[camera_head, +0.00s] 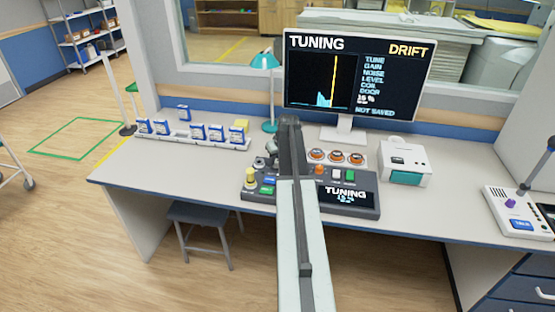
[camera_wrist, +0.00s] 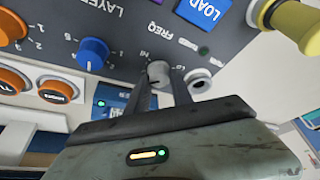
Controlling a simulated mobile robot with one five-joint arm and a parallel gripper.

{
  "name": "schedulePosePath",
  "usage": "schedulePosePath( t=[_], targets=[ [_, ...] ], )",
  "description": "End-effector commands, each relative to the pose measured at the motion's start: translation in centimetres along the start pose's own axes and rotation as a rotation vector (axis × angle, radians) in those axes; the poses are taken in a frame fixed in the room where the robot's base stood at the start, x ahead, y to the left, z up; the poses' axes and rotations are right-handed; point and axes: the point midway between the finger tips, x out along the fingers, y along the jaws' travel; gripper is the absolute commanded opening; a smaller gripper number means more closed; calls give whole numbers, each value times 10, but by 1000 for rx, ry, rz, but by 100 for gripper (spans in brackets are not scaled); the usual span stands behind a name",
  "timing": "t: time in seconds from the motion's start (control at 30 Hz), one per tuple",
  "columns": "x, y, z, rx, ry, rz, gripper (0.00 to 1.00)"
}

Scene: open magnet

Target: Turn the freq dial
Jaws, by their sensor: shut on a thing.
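The freq dial (camera_wrist: 158,72) is a grey knob on the dark panel, under the FREQ lettering and between small Hi and Lo marks in the wrist view. My gripper (camera_wrist: 161,82) has one finger on each side of this knob and is shut on it. The fingers hide part of its sides. In the head view my arm crosses the tuning console (camera_head: 365,208) and hides its middle. The monitor (camera_head: 358,75) reads TUNING, DRIFT and NOT SAVED, with a tall yellow line right of a lower blue peak.
On the desk are a teal lamp (camera_head: 265,60), a rack of blue-labelled boxes (camera_head: 190,140) and a white device (camera_head: 404,160).

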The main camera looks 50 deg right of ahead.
Motion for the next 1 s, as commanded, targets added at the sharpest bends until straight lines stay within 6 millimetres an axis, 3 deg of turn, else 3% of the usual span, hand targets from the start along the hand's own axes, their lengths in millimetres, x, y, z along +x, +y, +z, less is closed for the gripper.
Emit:
schedulePosePath(
  t=[0.73, 0.77, 0.83, 1.0],
  targets=[
    [0, -3, 0, 79, -1, 30, 0],
    [0, -3, 0, 79, -1, 30, 30],
    [0, -3, 0, 79, -1, 30, 49],
    [0, -2, 0, 79, -1, 31, 49]
  ],
)
